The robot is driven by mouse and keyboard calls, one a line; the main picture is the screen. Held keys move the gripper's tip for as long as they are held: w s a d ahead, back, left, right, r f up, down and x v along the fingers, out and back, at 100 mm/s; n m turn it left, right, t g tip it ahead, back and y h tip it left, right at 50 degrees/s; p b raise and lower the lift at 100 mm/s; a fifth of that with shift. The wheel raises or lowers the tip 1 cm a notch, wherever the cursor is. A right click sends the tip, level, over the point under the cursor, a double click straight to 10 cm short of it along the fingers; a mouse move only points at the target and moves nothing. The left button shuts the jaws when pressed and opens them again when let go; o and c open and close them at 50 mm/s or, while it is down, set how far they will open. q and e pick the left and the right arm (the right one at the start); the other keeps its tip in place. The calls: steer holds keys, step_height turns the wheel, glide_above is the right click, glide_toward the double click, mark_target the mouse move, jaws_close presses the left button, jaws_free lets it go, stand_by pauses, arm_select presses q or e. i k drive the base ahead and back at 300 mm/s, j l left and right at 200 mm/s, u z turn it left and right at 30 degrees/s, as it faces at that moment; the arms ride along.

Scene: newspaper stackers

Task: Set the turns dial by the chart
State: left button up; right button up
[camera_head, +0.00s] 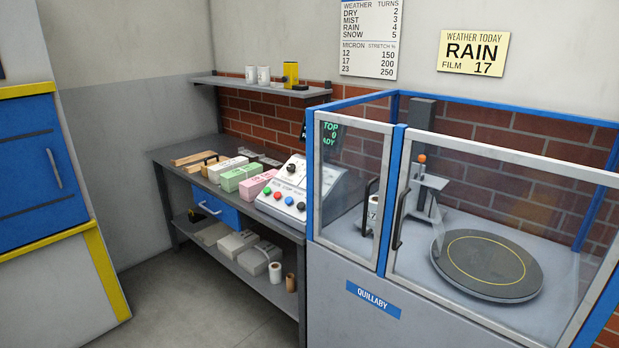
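The wall chart (369,38) lists weather turns: dry 2, mist 3, rain 4, snow 5. Below, it lists micron stretch: 12 is 150, 17 is 200, 23 is 250. A yellow sign (473,52) reads weather today RAIN, film 17. The grey control console (325,190) stands at the bench's right end, left of the glazed enclosure. A black dial (291,169) is on its sloped face; its marks are too small to read and I cannot tell which dial it is. Coloured buttons (277,195) sit below it. Neither gripper is in view.
A glazed, blue-framed enclosure (398,140) with a round turntable (487,264) fills the right. The bench (187,160) holds pink, green and white bundles (239,177). A shelf (230,84) hangs above. A blue cabinet (28,165) stands left. Floor (190,305) before the bench is clear.

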mark_target(291, 168)
steer(key=i+z, duration=0.1)
steer(key=z, duration=0.5)
steer(key=i+j+z, duration=0.4)
steer(key=j, duration=0.25)
steer(key=i+j+z, duration=0.15)
steer(key=j, duration=0.25)
steer(key=i+j+z, duration=0.2)
steer(key=j, duration=0.15)
steer(key=k, duration=0.05)
